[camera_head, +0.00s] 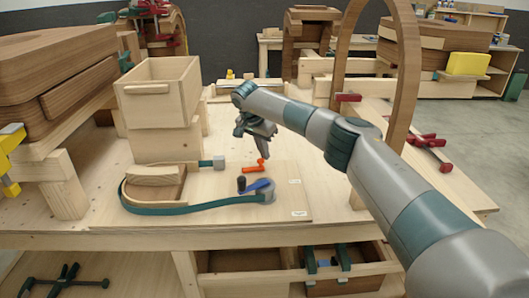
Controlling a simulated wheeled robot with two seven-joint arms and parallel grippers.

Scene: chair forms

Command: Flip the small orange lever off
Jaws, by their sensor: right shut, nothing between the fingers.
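The small orange lever (253,167) is on a thin wooden board on the workbench, near the middle of the picture. It has an orange base and a short upright orange part. My right arm comes in from the right, and my right gripper (258,135) is above the lever, pointing down. It is shut and empty, and looks apart from the lever, though the exact gap is hard to judge. My left gripper is not in view.
A blue lever (258,187) and a dark knob (241,184) sit just in front, beside a green band clamp (170,209) around wooden blocks. A wooden box (160,95) stands behind left. A tall wooden arch (408,80) and red clamps (430,150) are to the right.

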